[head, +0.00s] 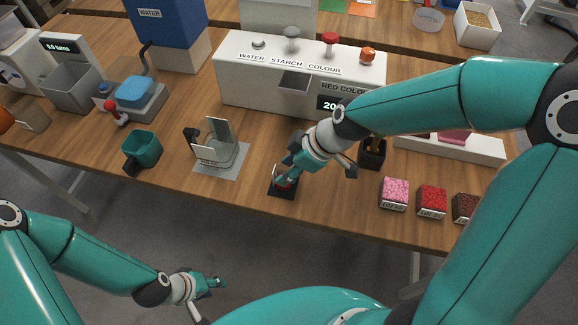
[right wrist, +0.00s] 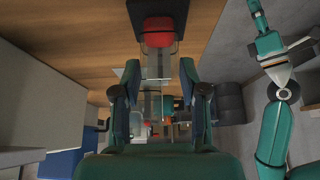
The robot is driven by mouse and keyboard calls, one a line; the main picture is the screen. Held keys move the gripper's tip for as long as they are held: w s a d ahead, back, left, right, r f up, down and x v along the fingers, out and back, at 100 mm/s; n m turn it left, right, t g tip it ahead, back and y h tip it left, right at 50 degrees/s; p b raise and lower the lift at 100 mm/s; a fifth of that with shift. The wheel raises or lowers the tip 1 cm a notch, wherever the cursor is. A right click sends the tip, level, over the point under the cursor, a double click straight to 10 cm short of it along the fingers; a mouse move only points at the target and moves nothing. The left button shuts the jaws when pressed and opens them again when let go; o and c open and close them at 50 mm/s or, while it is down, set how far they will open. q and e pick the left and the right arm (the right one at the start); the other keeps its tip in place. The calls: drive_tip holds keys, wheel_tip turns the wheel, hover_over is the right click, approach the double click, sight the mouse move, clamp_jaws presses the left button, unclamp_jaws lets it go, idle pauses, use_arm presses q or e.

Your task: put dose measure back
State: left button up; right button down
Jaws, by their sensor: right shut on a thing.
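The dose measure appears to be the small clear piece with a red part (right wrist: 158,38), seen between and beyond my right fingertips in the right wrist view. Its red part also shows in the head view (head: 284,184), low over a small black pad (head: 282,191) near the table's front edge. My right gripper (head: 287,176) is shut on it, reaching down from the upper right; its fingers show in the right wrist view (right wrist: 159,78). The gripper partly hides the measure, and I cannot tell whether it touches the pad. My left gripper (head: 218,282) is off the table's front; its jaws are unclear.
A dark holder (head: 372,156) and pink (head: 394,192), red (head: 431,201) and brown (head: 464,207) blocks are right. The white dispenser (head: 240,85) stands behind.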

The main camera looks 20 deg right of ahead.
drive_tip(key=c, duration=1.1)
unclamp_jaws()
drive_tip(key=o, duration=0.5)
drive_tip(key=shift+s, duration=0.1)
drive_tip(key=shift+d+r, duration=0.1)
drive_tip(key=shift+r, duration=0.15)
drive_tip(key=v, duration=1.1)
drive_tip(key=shift+s+d+r, duration=0.1)
drive_tip(key=shift+s+r, duration=0.05)
drive_tip(key=shift+r, duration=0.15)
